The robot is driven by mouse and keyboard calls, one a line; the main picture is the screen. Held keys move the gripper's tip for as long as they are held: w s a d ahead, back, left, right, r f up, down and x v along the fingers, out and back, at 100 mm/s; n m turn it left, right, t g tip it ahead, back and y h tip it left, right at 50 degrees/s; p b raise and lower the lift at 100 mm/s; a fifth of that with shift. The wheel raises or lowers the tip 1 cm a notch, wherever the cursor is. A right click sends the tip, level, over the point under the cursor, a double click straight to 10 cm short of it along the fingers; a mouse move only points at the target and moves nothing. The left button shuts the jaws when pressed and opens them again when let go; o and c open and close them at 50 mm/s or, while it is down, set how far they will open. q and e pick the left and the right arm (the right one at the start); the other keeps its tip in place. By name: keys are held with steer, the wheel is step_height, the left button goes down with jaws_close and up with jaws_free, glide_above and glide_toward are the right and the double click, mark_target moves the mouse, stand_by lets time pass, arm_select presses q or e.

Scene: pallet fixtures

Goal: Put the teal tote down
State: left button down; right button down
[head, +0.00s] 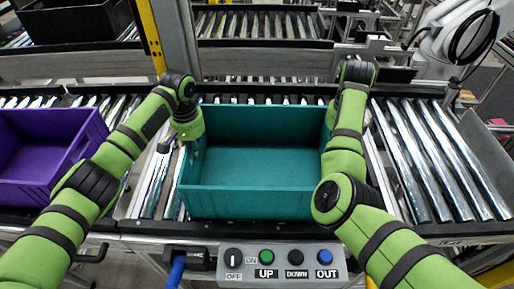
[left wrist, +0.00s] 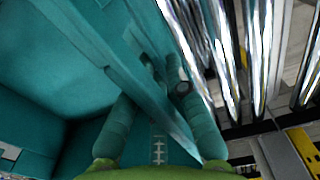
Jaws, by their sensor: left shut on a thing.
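The teal tote (head: 255,205) is empty and sits level over the roller conveyor in the middle of the head view. I cannot tell whether its bottom touches the rollers. My left gripper (head: 190,138) is at the tote's left wall. In the left wrist view, the two fingers of my left gripper (left wrist: 160,112) lie on either side of the tote wall (left wrist: 112,62) and are shut on it. My right arm reaches along the tote's right wall. Its wrist shows near the far right corner, but its fingers are hidden by the arm.
A purple tote (head: 40,185) stands on the conveyor to the left. Bare rollers (head: 440,160) lie to the right. A control box (head: 282,266) with several buttons is at the front edge. A yellow post (head: 150,35) and a dark tote (head: 75,22) are at the back left.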

arm_select(q)
steer(key=shift+f+b, duration=0.5)
steer(key=shift+f, duration=0.15)
arm_select(e)
steer(key=shift+f, duration=0.65)
arm_select(q)
steer(key=c, duration=1.3)
jaws_free()
arm_select(e)
steer(key=c, duration=1.3)
jaws_free()
arm_select(q)
steer(key=shift+o, duration=0.2)
steer(key=shift+r, duration=0.1)
arm_select(e)
steer(key=shift+r, duration=0.1)
arm_select(q)
steer(key=shift+s, duration=0.1)
arm_select(e)
steer(key=shift+s, duration=0.1)
arm_select(q)
step_height(320, 180, up, 12)
steer(key=shift+f, duration=0.1)
arm_select(e)
step_height(320, 180, up, 8)
steer(key=shift+f, duration=0.25)
steer(key=shift+f, duration=0.1)
